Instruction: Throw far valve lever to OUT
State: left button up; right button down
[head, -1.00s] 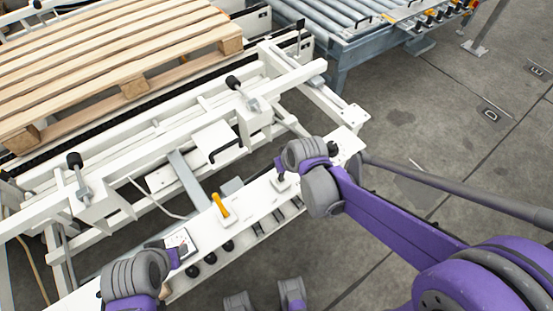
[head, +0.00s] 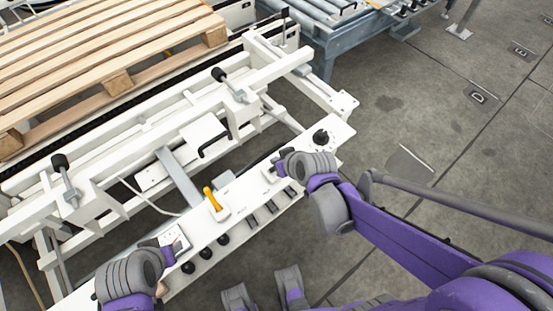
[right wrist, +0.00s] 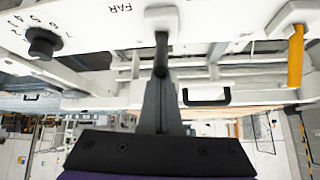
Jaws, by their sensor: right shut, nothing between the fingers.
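My right gripper (head: 279,162) is shut and empty, right at the lever. In the right wrist view, its closed fingertips (right wrist: 159,80) overlap the lever's end; I cannot tell if they touch. My left gripper (head: 172,252) is near the panel's left part; its fingers are not clear.
A yellow-handled lever (head: 212,198) stands left of the far lever. A black knob (head: 320,137) is at the panel's right end. Several black buttons (head: 206,253) line the near edge. White conveyor frames and a wooden pallet (head: 100,50) lie behind. Floor at right is open.

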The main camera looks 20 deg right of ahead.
jog(key=shift+s+f, duration=0.15)
jog(key=shift+s, duration=0.05)
jog(key=w+r+p, duration=0.1)
jog(key=w+r, duration=0.2)
pick_arm(q)
jog(key=r+p, duration=0.1)
jog(key=r, duration=0.1)
jog(key=w+r+p, duration=0.1)
jog(key=shift+r, duration=0.35)
pick_arm(e)
jog(key=v, duration=0.8)
jog(key=shift+s, duration=0.45)
pick_arm(q)
jog(key=shift+w, duration=0.1)
jog(key=r+p, duration=0.2)
jog(key=w+r+p, duration=0.1)
jog(key=r+p, duration=0.1)
jog(key=r, duration=0.1)
jog(key=shift+w+p, duration=0.1)
jog(key=shift+p, duration=0.2)
pick_arm(e)
jog(key=s+d+r+m+g+h, duration=0.1)
jog(key=s+r+g+h, duration=0.1)
jog(key=s, duration=0.7)
jog(key=shift+s+d+r+m, duration=0.15)
jog(key=shift+s+r+m, duration=0.15)
jog(key=shift+s, duration=0.1)
